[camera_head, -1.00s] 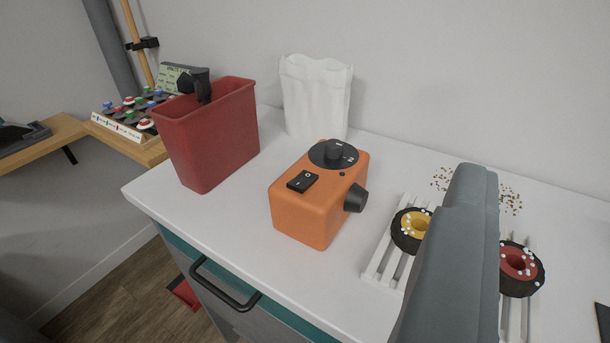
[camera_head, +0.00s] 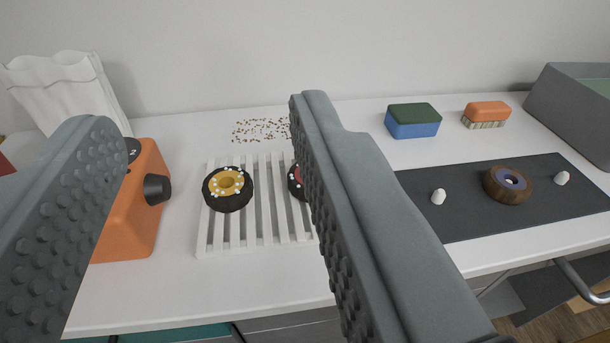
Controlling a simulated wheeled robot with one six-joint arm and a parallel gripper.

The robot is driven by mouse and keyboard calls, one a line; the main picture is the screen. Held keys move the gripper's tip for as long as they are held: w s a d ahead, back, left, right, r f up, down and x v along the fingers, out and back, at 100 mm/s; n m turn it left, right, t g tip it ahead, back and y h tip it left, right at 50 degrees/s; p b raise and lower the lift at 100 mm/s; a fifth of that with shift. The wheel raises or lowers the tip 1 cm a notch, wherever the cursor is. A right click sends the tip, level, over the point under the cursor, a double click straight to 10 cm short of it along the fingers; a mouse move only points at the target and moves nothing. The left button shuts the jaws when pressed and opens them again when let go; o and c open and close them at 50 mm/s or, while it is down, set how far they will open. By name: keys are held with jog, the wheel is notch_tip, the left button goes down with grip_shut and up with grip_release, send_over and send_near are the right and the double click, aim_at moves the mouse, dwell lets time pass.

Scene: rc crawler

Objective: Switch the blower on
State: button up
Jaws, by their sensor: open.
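The blower is an orange box (camera_head: 140,222) with a dark nozzle (camera_head: 157,189) facing right, at the left of the view on the white counter. My gripper (camera_head: 204,130) is open and empty, its two grey studded fingers spread wide in the foreground. The left finger covers much of the blower, including its rocker switch. Only part of the black dial with a "2" shows past that finger. A white slatted rack (camera_head: 245,230) stands right of the blower. It holds a wheel with a yellow hub (camera_head: 228,183) and a red-hubbed wheel (camera_head: 296,178), partly hidden by the right finger.
A white paper bag (camera_head: 68,95) stands behind the blower. Brown crumbs (camera_head: 262,130) lie behind the rack. A dark mat (camera_head: 465,216) holds a brown wheel (camera_head: 507,185) and white pieces. A blue-green sponge (camera_head: 413,120), an orange brush (camera_head: 487,114) and a grey bin (camera_head: 575,108) are at right.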

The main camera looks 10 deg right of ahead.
jog(key=shift+c, duration=0.2)
grip_shut()
jog(key=w+a+n+g, duration=1.7)
jog(key=w+a+g, duration=0.1)
jog(key=shift+a+r+n+g, duration=0.2)
jog(key=shift+r+n+g, duration=0.1)
jog(key=shift+g, duration=0.1)
